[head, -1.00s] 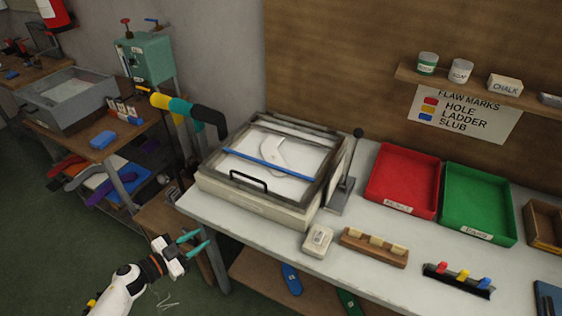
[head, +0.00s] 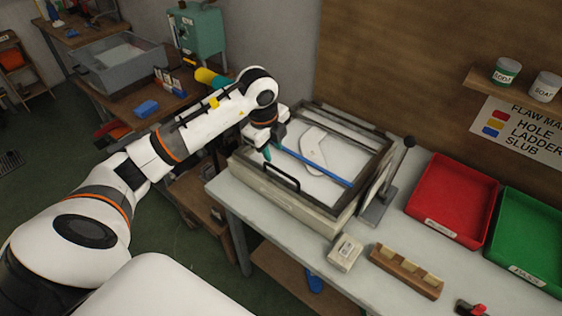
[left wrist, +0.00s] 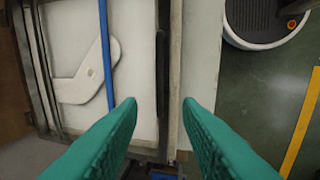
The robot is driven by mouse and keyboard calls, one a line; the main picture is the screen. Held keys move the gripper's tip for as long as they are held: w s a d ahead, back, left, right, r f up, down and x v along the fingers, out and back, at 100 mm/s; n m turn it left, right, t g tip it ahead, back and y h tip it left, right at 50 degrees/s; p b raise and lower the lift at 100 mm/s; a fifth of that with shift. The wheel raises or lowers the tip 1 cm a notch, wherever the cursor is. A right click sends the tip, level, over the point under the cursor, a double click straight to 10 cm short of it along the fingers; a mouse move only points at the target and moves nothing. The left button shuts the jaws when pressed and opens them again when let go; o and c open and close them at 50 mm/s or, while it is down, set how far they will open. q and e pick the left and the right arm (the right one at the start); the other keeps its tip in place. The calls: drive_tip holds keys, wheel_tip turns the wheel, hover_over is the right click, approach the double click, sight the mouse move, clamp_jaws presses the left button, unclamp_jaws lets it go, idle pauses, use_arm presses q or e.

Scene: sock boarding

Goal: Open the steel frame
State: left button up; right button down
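The steel frame (head: 362,180) is a dark rectangular frame lying flat and closed on a pale box on the bench. Its black handle (head: 282,178) is at the front edge. A blue bar (head: 318,168) crosses it, and a white sock-shaped form (head: 313,145) shows inside; both also show in the left wrist view. My left gripper (head: 268,153) is over the front-left part of the frame, close to the handle. In the left wrist view my left gripper (left wrist: 159,104) is open and empty, with the handle (left wrist: 162,75) ahead between its teal fingers. My right gripper is not in view.
A lever stand (head: 376,208) is right of the frame. Red (head: 453,196) and green (head: 530,235) trays are farther right. A pale box (head: 345,253) and a wooden rack (head: 406,272) lie in front. A side table with a grey bin (head: 118,65) is at the left.

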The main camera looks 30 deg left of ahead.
sight(278, 169)
use_arm(q)
drive_tip(key=f, duration=0.2)
drive_tip(key=w+f, duration=0.1)
drive_tip(key=f, duration=0.2)
drive_tip(key=f+p, duration=0.1)
drive_tip(key=f, duration=0.1)
drive_tip(key=shift+w+d+f, duration=0.1)
drive_tip(key=shift+w+f, duration=0.15)
drive_tip(key=shift+f, duration=0.05)
drive_tip(key=shift+c, duration=0.5)
clamp_jaws()
